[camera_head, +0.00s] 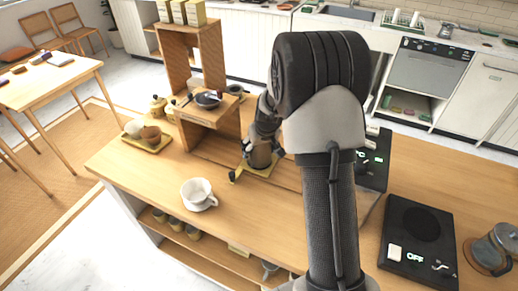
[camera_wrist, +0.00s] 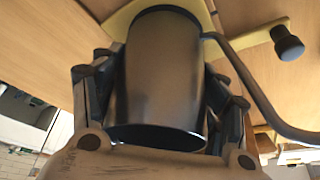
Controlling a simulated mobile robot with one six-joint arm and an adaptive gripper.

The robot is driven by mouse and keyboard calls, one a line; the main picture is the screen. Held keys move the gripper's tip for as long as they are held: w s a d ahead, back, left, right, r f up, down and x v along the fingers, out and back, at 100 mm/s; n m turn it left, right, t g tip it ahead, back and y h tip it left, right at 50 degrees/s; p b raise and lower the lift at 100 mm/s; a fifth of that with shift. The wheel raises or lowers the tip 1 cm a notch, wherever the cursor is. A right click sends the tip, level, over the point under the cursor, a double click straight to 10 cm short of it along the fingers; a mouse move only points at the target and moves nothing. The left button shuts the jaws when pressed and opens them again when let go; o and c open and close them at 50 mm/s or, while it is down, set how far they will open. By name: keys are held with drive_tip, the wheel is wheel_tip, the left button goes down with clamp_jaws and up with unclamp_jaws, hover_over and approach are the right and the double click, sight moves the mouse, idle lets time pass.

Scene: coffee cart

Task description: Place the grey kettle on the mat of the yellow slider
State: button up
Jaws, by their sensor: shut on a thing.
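My gripper (camera_head: 263,136) is shut on the grey kettle (camera_head: 260,155), which looks upright at the foot of the wooden stand. The wrist view shows the kettle's dark metal body (camera_wrist: 163,85) between the two fingers, with a thin curved grey tube at its right. The yellow slider's mat (camera_head: 268,170) shows around the kettle's base, and its dark knob (camera_wrist: 287,42) stands out to one side. The kettle's base is over the mat; I cannot tell whether it touches. Part of the mat is hidden by the kettle and my arm.
The wooden stand (camera_head: 195,52) with a dark pan (camera_head: 207,98) rises just left of the kettle. A white cup (camera_head: 198,194) stands nearer on the counter. A yellow tray (camera_head: 146,145) lies left.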

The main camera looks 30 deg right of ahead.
drive_tip(key=shift+f, duration=0.1)
drive_tip(key=o, duration=1.4)
